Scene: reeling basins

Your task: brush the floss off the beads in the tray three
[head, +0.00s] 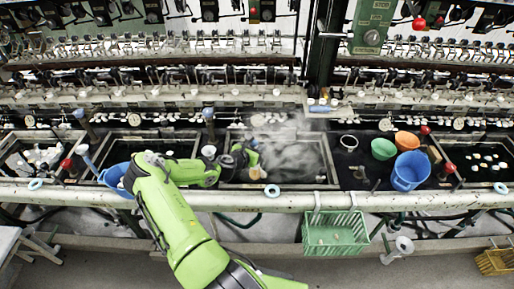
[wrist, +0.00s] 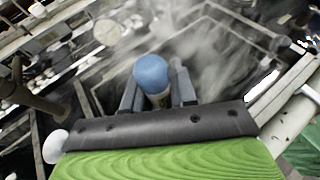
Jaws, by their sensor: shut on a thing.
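My gripper (head: 246,156) is over the left part of the steaming third basin (head: 327,178), counted from the left. In the wrist view my gripper (wrist: 157,95) is shut on a handle with a rounded blue end (wrist: 151,72). The handle's lower part is hidden by my gripper. A small tan thing (head: 258,173) shows just below the gripper in the head view; it may be the brush end, but I cannot tell. Steam (head: 290,150) covers much of the basin, and I cannot make out beads or floss in it.
A blue bucket (head: 409,171), a green bowl (head: 383,149) and an orange bowl (head: 407,140) stand to the right of the basin. A green basket (head: 335,235) hangs in front of the long rail (head: 290,202). Reeling machinery (head: 150,95) runs behind the basins.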

